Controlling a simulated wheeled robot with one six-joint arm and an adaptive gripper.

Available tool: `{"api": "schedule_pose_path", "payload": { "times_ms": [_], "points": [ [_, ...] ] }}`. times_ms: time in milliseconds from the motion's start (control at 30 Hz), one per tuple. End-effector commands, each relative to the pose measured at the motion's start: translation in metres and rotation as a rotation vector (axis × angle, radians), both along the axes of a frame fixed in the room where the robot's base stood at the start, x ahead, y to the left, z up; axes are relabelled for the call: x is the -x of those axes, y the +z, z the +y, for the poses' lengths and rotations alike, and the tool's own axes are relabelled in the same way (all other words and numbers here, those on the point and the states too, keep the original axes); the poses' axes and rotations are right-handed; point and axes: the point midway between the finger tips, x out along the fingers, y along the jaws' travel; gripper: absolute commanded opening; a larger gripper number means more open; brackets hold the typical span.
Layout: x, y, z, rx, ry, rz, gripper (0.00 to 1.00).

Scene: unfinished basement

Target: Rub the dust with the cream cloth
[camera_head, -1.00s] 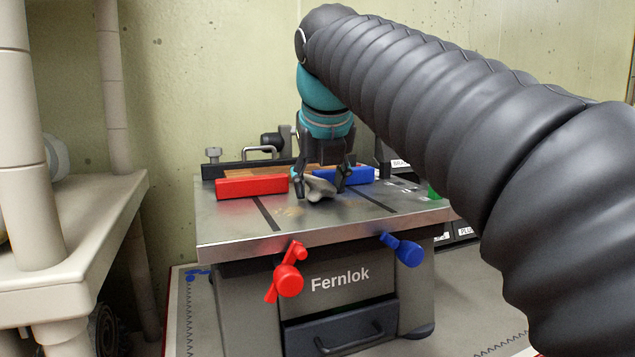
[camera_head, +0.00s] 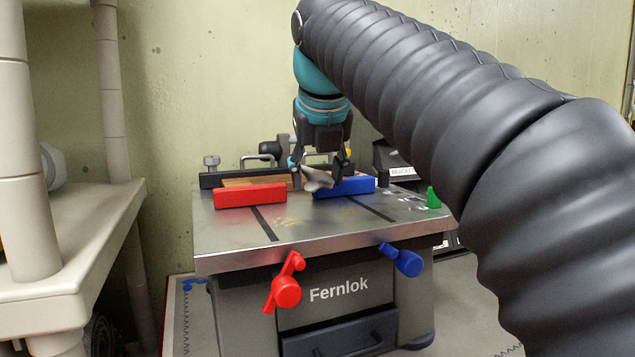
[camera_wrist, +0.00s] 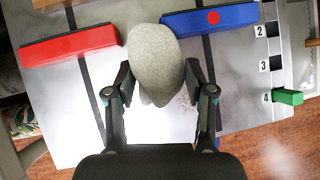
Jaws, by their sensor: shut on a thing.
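My gripper (camera_head: 318,170) is shut on the cream cloth (camera_head: 316,179), a greyish-cream bunched lump. In the wrist view the cloth (camera_wrist: 156,58) sits between the two fingers and juts past them. It appears to hang just above the metal machine table (camera_head: 330,228); whether it touches is unclear. A faint brownish dust patch (camera_head: 285,222) lies on the table in front of the cloth, between the two dark slots. In the wrist view a speckled bit of dust (camera_wrist: 184,98) shows beside the cloth, near the right finger; the cloth and fingers may hide more.
A red block (camera_head: 250,195) lies left of the cloth and a blue block (camera_head: 345,187) right and close to it. A green piece (camera_head: 433,198) stands at the right edge. Red (camera_head: 284,288) and blue (camera_head: 402,259) handles jut from the front. The front table strip is clear.

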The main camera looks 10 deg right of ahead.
Motion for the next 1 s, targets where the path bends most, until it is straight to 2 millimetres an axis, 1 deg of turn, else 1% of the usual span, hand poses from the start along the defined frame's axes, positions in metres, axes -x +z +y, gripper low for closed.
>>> {"api": "schedule_pose_path", "payload": {
  "times_ms": [267,367,467,533,600,700,800,900,1000],
  "points": [
    [0.001,0.0,0.003,0.01,0.007,-0.005,0.03],
    [0.001,-0.002,0.011,0.021,0.024,-0.008,0.03],
    [0.0,-0.004,0.026,0.033,0.054,-0.014,0.03],
    [-0.001,0.0,0.038,0.042,0.078,-0.021,0.03],
    [-0.001,0.008,0.052,0.05,0.103,-0.026,0.03],
    [0.003,0.023,0.065,0.063,0.123,-0.036,0.03],
    [0.009,0.041,0.074,0.076,0.13,-0.045,0.03],
    [0.017,0.059,0.076,0.09,0.121,-0.052,0.03],
    [0.025,0.074,0.071,0.104,0.098,-0.057,0.03]
  ]
}}
